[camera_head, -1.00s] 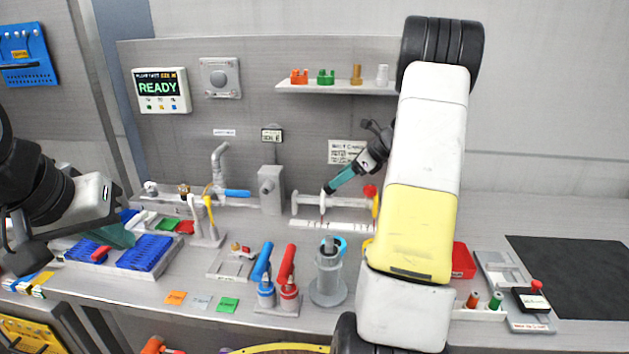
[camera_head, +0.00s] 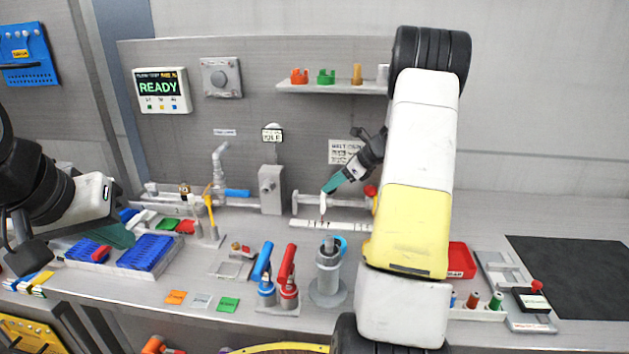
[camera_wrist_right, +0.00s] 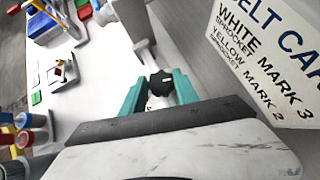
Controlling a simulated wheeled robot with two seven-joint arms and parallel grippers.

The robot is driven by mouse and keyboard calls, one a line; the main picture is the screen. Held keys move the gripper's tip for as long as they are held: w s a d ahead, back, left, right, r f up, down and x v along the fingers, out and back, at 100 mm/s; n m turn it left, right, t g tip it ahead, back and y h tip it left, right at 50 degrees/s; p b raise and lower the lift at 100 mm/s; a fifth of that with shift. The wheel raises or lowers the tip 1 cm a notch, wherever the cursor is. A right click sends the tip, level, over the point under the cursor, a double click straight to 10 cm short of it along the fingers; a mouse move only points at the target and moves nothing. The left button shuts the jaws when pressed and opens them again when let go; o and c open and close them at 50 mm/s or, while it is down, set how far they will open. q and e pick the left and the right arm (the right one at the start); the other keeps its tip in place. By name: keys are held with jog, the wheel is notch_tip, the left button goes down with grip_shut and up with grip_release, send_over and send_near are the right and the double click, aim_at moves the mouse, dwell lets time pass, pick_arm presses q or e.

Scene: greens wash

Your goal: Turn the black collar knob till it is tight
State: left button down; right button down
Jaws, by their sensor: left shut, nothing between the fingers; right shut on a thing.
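The black collar knob (camera_wrist_right: 161,83) shows in the right wrist view, between the teal fingertips of my right gripper (camera_wrist_right: 160,90), which is shut on it. In the head view my right gripper (camera_head: 331,186) reaches down-left to a white slider (camera_head: 324,203) on the rail (camera_head: 344,200); I cannot make out the knob there. A white scale strip (camera_head: 328,225) with dark marks lies below the slider. My left gripper (camera_head: 120,235) is shut and empty above the blue racks at the left.
A belt card (camera_wrist_right: 265,65) stands close to the right gripper in the wrist view. A grey cylinder stand (camera_head: 328,275) and red and blue handled pumps (camera_head: 287,280) stand in front of the rail. A dark mat (camera_head: 575,270) at the right is bare.

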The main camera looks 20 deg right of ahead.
jog(key=shift+w+n+g+y, duration=0.1)
jog(key=shift+n+g+y, duration=0.55)
jog(key=shift+n, duration=0.45)
jog(key=c, duration=0.9)
grip_release()
jog(key=shift+d, duration=0.1)
jog(key=v, duration=0.6)
jog(key=shift+d+f, duration=0.2)
jog(key=shift+f, duration=0.05)
jog(key=s+d, duration=0.2)
jog(key=d, duration=0.1)
jog(key=s+d, duration=0.2)
jog(key=d, duration=0.1)
jog(key=s+d, duration=0.2)
jog(key=d, duration=0.1)
jog(key=shift+d, duration=0.1)
